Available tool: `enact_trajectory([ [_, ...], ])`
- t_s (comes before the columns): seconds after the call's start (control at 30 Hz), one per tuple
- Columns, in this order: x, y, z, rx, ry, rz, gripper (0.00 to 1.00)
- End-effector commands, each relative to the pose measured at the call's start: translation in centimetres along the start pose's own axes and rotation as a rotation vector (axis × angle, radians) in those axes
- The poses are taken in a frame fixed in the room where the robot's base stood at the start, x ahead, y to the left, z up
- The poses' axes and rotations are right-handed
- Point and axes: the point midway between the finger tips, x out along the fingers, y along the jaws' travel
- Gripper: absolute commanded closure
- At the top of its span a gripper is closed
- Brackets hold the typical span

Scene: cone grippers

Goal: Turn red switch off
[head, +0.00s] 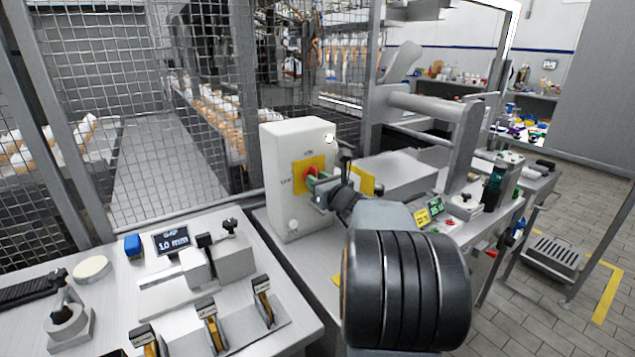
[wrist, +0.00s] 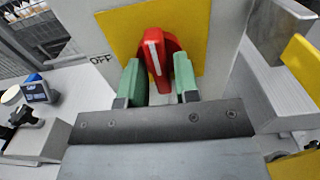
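The red switch (head: 309,174) is a rotary knob on a yellow plate (head: 298,186) on the front of a white box (head: 285,142). In the wrist view the red knob (wrist: 157,52) has a white line, nearly upright and leaning slightly left at its top. The word OFF is printed left of the plate; ON appears above it in the head view. My gripper (wrist: 159,82) is at the knob, its two green fingers apart on either side of the knob's lower part. Whether they press on it cannot be told.
A left bench holds a display reading 10 mm (head: 172,239), a blue box (head: 133,246) and several clamps. A wire mesh fence (head: 140,100) stands behind. A grey machine (head: 440,110) stands right of the white box. Open floor lies at far right.

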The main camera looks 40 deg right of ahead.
Motion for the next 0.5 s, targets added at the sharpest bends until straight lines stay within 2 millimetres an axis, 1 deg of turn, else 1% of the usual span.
enact_trajectory([
  [0.03,-0.01,0.00,0.01,0.000,0.000,0.000,0.76],
  [0.2,-0.02,0.01,0.01,0.000,0.000,0.000,0.92],
  [0.3,-0.02,0.00,0.01,0.000,0.000,0.000,1.00],
  [0.5,-0.02,0.00,-0.07,-0.007,0.000,0.000,1.00],
])
